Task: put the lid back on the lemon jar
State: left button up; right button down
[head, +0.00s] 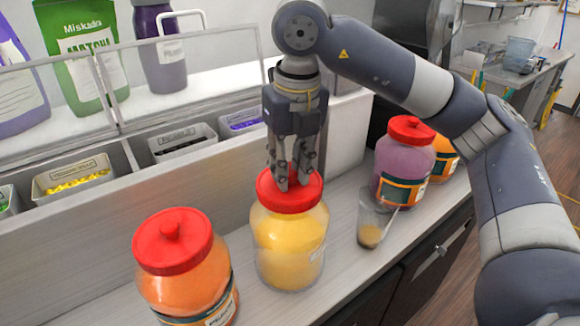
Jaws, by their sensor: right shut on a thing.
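The lemon jar (287,243) is a clear jar with yellow contents, standing on the counter in the middle of the head view. Its red lid (294,200) sits over the jar's mouth; whether it is fully seated I cannot tell. My right gripper (291,178) comes down from above and is shut on the lid's knob, which the fingers hide. My left gripper is not in view.
A jar with orange contents (186,285) and a red lid stands to the left. A tilted clear cup (372,222) with brown contents is to the right, near a purple jar (403,165). Topping bins (72,178) line the back.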

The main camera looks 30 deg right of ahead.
dwell(0.4)
jog(key=c, duration=0.8)
grip_release()
jog(key=shift+r, duration=0.15)
jog(key=shift+r+p, duration=2.45)
jog(key=shift+r, duration=0.9)
jog(key=shift+c, duration=0.3)
grip_shut()
jog(key=shift+f, duration=0.25)
jog(key=shift+f+b, duration=2.85)
jog(key=shift+f, duration=0.3)
